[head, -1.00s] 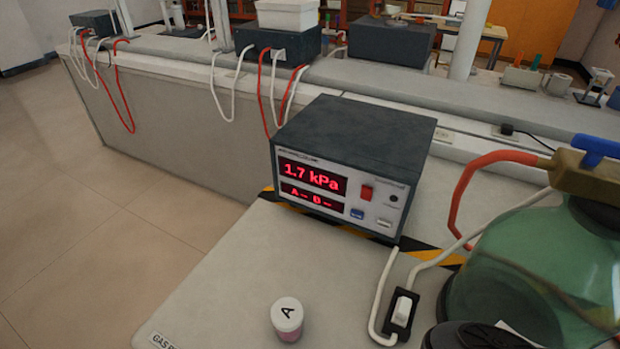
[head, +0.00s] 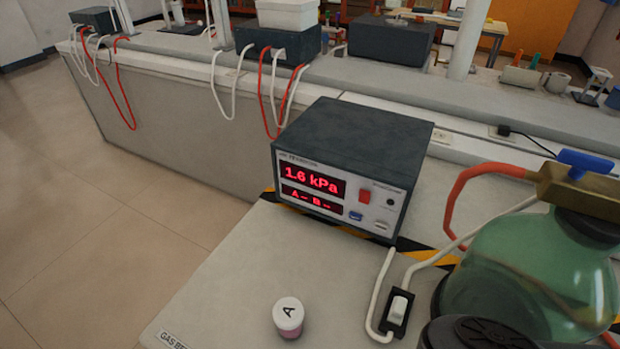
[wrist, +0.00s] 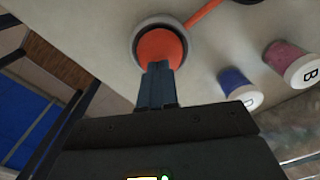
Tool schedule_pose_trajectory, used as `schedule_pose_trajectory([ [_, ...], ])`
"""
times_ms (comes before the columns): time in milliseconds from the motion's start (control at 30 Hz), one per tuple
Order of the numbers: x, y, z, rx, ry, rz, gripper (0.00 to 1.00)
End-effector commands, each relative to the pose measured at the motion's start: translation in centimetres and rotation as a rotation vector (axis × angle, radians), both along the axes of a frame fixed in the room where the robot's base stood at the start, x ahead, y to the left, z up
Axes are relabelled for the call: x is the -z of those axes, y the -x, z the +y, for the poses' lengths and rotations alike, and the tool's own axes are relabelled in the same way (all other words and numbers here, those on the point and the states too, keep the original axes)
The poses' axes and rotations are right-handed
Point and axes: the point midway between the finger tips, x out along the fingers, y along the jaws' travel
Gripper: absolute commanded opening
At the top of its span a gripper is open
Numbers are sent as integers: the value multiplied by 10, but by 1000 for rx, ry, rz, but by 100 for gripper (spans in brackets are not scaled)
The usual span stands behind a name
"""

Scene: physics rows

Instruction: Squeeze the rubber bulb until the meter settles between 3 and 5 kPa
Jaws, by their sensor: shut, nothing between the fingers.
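The lower display line shows A and B with dashes. The rubber bulb (wrist: 160,46) is orange-red and round, seated in a grey ring-shaped holder (wrist: 138,34), in the wrist view. My gripper (wrist: 158,68) is shut with its fingertips together, over the near side of the bulb in the picture. I cannot tell whether the fingertips touch it. Neither the bulb nor my gripper shows in the head view.
A pink jar marked B (wrist: 285,58) and a blue jar (wrist: 236,85) lie right of the bulb.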

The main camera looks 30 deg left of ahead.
Motion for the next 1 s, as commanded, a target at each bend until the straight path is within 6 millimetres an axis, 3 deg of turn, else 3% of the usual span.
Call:
schedule_pose_trajectory([
  [567, 1, 0, 0, 0, 0, 0, 0],
  [1000, 19, 0, 0, -1, 1, 0, 0],
])
